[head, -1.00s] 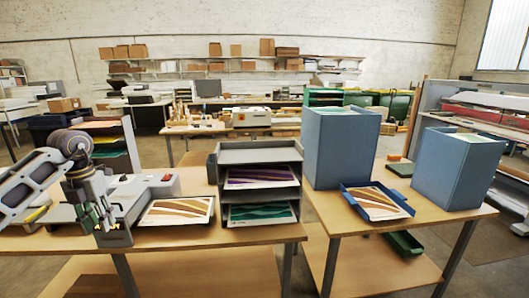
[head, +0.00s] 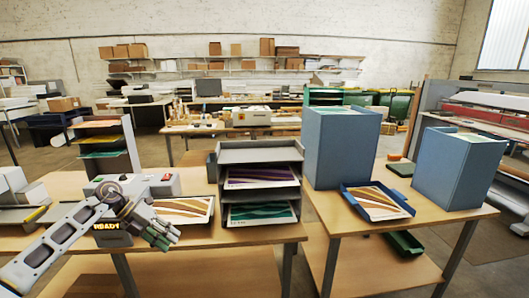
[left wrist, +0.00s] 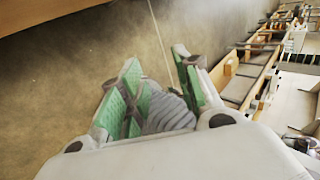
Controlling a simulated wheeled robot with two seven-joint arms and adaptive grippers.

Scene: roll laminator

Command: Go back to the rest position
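My left gripper (head: 160,235) is in front of the laminator (head: 135,188) in the head view, near the table's front edge. In the left wrist view its green-padded fingers (left wrist: 160,85) stand apart with nothing between them but a view of my own ribbed part and the floor. The laminator's display reads "READY". A sheet with brown stripes (head: 185,210) lies at the laminator's right side, partly behind my gripper. My right gripper is not in view.
A grey tray stack (head: 260,153) holds purple and green printed sheets. On the right table (head: 330,217) are a blue tray (head: 377,214) with a striped sheet and two tall blue bins (head: 340,150), (head: 457,170). A dark green tray (head: 404,244) sits on the shelf below.

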